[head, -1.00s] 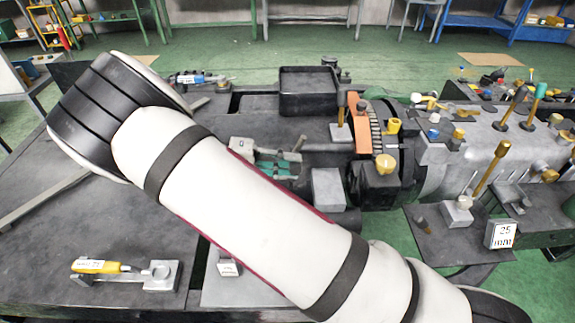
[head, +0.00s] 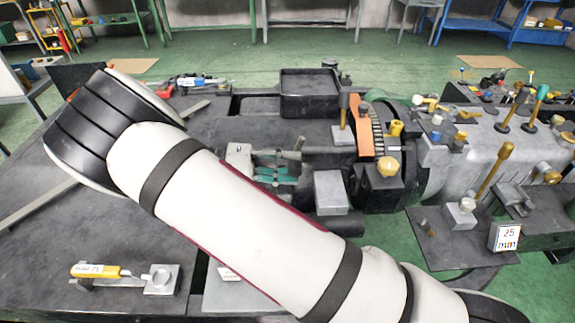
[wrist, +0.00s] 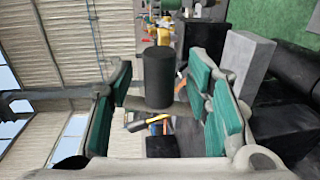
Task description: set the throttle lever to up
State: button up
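My gripper (head: 277,172) hangs over the left part of the machine bed, with green finger pads. In the wrist view my gripper (wrist: 165,95) is open, its pads well apart. A dark cylindrical knob (wrist: 158,76) shows between the pads, with visible gaps on both sides. A grey rod runs below it. I cannot tell whether the knob lies between the fingers or beyond them. No label names the throttle lever. An upright lever with a dark knob (head: 343,103) stands on a grey block to the right of my gripper; I cannot tell if it is the same knob.
A grey block (head: 331,190) stands close right of my gripper and shows in the wrist view (wrist: 246,62). A yellow knob (head: 389,168) and an orange bracket (head: 361,127) are beyond it. A "25 mm" sign (head: 507,237) stands at right. A yellow-handled tool (head: 96,271) lies front left.

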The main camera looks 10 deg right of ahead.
jog(key=v, duration=1.2)
jog(key=shift+f, duration=0.1)
jog(key=s+d+r+n+y, duration=0.1)
jog(key=s+d+r+y, duration=0.2)
jog(key=d+r+y, duration=0.35)
jog(key=s+d+r+y, duration=0.3)
jog(key=d+r+y, duration=0.1)
jog(key=d+r, duration=0.4)
jog(key=s+d+r+t+y, duration=0.1)
jog(key=s+t, duration=0.3)
jog(key=s, duration=0.5)
jog(key=s+d+r+n+t+y, duration=0.1)
jog(key=s+d+t+y, duration=0.3)
jog(key=s, duration=0.5)
jog(key=shift+v, duration=0.8)
jog(key=shift+s+y, duration=0.1)
jog(key=shift+y, duration=0.25)
jog(key=shift+c, duration=0.6)
